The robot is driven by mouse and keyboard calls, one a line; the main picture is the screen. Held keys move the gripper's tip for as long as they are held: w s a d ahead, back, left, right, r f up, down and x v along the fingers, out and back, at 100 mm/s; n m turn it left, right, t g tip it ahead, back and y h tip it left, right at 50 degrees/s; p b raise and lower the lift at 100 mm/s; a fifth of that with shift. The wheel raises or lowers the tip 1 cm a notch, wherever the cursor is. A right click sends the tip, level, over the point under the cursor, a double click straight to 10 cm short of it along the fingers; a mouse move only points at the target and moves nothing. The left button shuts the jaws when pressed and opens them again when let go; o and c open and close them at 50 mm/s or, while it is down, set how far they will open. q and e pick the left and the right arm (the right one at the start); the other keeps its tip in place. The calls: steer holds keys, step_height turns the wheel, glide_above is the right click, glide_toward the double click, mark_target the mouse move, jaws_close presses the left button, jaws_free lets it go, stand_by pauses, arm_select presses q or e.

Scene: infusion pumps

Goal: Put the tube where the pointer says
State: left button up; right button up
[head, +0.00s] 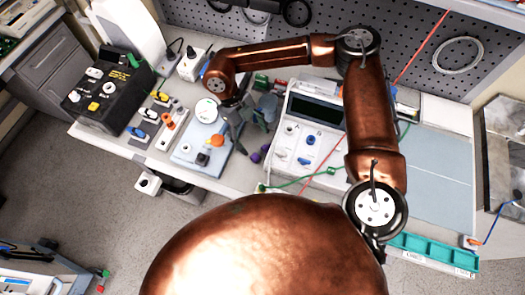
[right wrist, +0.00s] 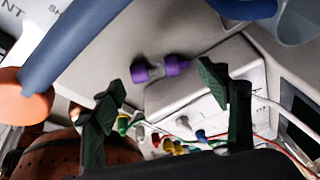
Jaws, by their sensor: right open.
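A small tube with purple ends (right wrist: 160,69) lies against a pale grey box in the right wrist view. It also shows as a purple piece (head: 260,153) in the head view, just beyond the fingertips. My right gripper (right wrist: 158,86) is open, with its dark green fingers spread on either side of the tube and nothing clearly held. In the head view the right gripper (head: 255,136) hangs over the bench between the blue pad and the pump unit. I cannot make out a pointer for certain. My left gripper is not in view.
A pump unit (head: 311,114) stands right of the gripper, with cables near it. A blue pad (head: 190,155) with an orange knob (head: 217,141) lies left. A black device (head: 103,92) stands farther left. A blue-grey mat (head: 440,165) at right looks clear.

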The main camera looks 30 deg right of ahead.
mark_target(260, 150)
steer(key=x, duration=0.4)
steer(key=shift+s+f, duration=0.2)
steer(key=shift+f, duration=0.15)
steer(key=shift+c, duration=0.5)
steer(key=c, duration=0.6)
steer(key=shift+o, duration=0.2)
